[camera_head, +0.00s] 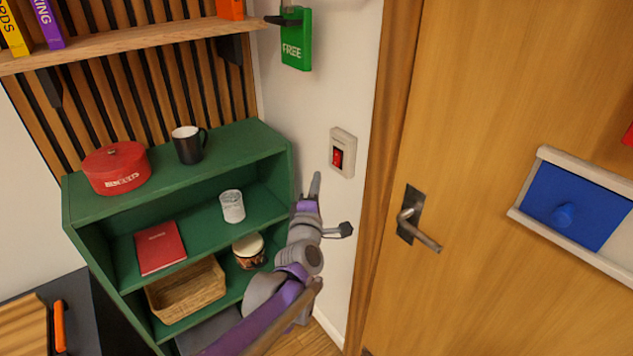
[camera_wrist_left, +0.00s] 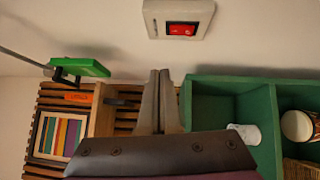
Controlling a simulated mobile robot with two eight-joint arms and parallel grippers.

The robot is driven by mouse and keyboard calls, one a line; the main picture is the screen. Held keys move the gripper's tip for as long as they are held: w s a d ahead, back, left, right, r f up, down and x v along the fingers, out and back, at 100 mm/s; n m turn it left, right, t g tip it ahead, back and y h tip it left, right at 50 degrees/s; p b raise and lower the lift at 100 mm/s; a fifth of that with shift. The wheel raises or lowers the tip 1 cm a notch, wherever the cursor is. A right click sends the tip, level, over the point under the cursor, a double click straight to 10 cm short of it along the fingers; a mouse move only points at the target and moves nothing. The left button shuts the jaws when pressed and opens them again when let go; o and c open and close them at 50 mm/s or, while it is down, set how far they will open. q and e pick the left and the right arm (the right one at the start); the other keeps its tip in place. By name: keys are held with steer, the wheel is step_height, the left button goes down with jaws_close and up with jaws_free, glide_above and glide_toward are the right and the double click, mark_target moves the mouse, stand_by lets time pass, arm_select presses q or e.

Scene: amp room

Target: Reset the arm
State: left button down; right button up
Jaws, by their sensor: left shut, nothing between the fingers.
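My left arm reaches up from the bottom of the head view, in front of the right side of the green shelf. My left gripper (camera_head: 315,184) points upward, just left of and below the red switch (camera_head: 338,158) on the white wall. In the left wrist view my left gripper (camera_wrist_left: 158,78) has its fingers together with nothing between them. The red switch (camera_wrist_left: 181,29) shows above the fingertips there, apart from them. My right gripper is in neither view.
A green shelf (camera_head: 230,149) holds a red tin (camera_head: 116,168), a black mug (camera_head: 188,144), a white cup (camera_head: 232,206), a red book (camera_head: 160,248) and a basket (camera_head: 187,291). A door with a handle (camera_head: 417,222) stands right. A green FREE sign (camera_head: 296,40) hangs above.

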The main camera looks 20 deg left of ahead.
arm_select(q)
steer(key=s+d+f+m+g+h, duration=0.2)
steer(key=s+f+m+g, duration=0.15)
steer(key=s+m, duration=0.35)
steer(key=s+d+f+m+g+h, duration=0.2)
steer(key=s+f+m+g, duration=0.1)
steer(key=s+f+m, duration=0.4)
steer(key=s+a+f+m+g, duration=0.2)
steer(key=s+f+m+g, duration=0.1)
steer(key=s, duration=0.7)
steer(key=s+a+f+m+g+y, duration=0.1)
steer(key=s+a+f+m+g, duration=0.1)
steer(key=s+f, duration=0.4)
steer(key=s+m+g, duration=0.1)
steer(key=s, duration=0.3)
steer(key=shift+s+a+g+y, duration=0.15)
steer(key=shift+s+g+y, duration=0.05)
steer(key=shift+g+y, duration=0.15)
